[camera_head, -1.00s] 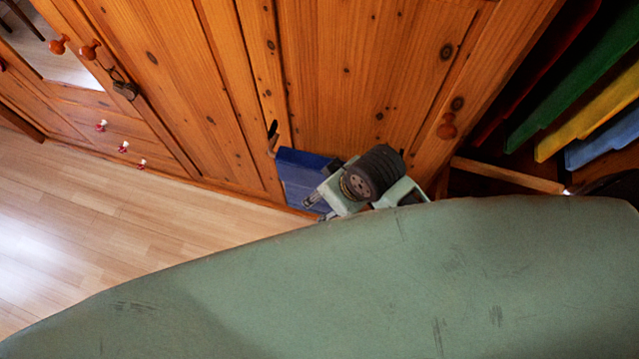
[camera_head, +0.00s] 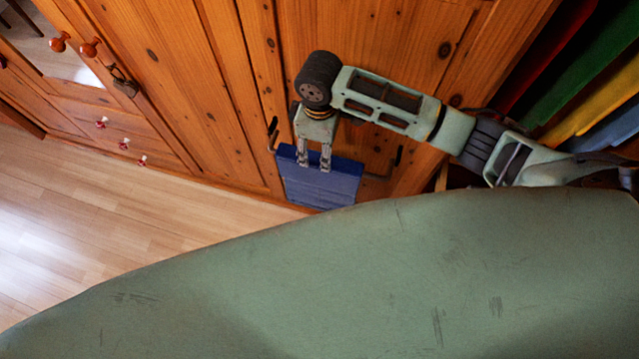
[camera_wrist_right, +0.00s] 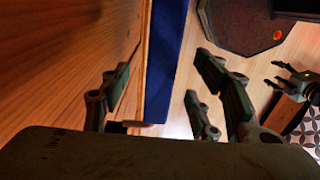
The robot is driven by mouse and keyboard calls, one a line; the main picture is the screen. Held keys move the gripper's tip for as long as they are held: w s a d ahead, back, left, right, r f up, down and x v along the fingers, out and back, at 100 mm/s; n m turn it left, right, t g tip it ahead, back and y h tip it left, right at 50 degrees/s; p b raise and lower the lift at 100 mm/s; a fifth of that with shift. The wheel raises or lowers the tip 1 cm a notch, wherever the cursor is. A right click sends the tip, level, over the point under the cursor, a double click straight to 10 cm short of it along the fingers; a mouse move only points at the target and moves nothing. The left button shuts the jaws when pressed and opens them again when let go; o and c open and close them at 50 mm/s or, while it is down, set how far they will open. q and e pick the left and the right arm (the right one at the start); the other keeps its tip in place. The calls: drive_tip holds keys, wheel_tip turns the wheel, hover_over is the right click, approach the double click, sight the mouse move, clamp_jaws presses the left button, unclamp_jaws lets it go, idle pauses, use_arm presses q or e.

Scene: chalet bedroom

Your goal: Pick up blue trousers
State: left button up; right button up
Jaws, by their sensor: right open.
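The blue trousers (camera_head: 320,187) hang folded as a flat blue panel against the wooden wardrobe front, between dark hooks. My right gripper (camera_head: 314,165) points down, its fingertips overlapping the upper edge of the trousers. In the right wrist view, the trousers (camera_wrist_right: 166,60) show edge-on as a blue strip between the open fingers of the right gripper (camera_wrist_right: 165,75). I cannot tell whether the fingers touch the cloth. A dark gripper that appears to be my left one (camera_wrist_right: 285,84) shows at the right edge of the wrist view; its jaw state is unclear.
The wooden wardrobe (camera_head: 215,90) stands close behind the trousers. Dark hooks (camera_head: 396,158) stick out beside them. Red, green, yellow and blue cloths (camera_head: 590,85) hang at the upper right. The wooden floor (camera_head: 130,230) is clear at the left.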

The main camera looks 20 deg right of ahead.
sight(319, 158)
drive_tip(key=f, duration=0.3)
drive_tip(key=f+p, duration=0.1)
drive_tip(key=f, duration=0.2)
drive_tip(key=shift+s+a+f+p, duration=0.1)
drive_tip(key=shift+s+f+p, duration=0.1)
drive_tip(key=shift+p, duration=0.1)
drive_tip(key=shift+c, duration=0.2)
clamp_jaws()
drive_tip(key=shift+w+r, duration=0.1)
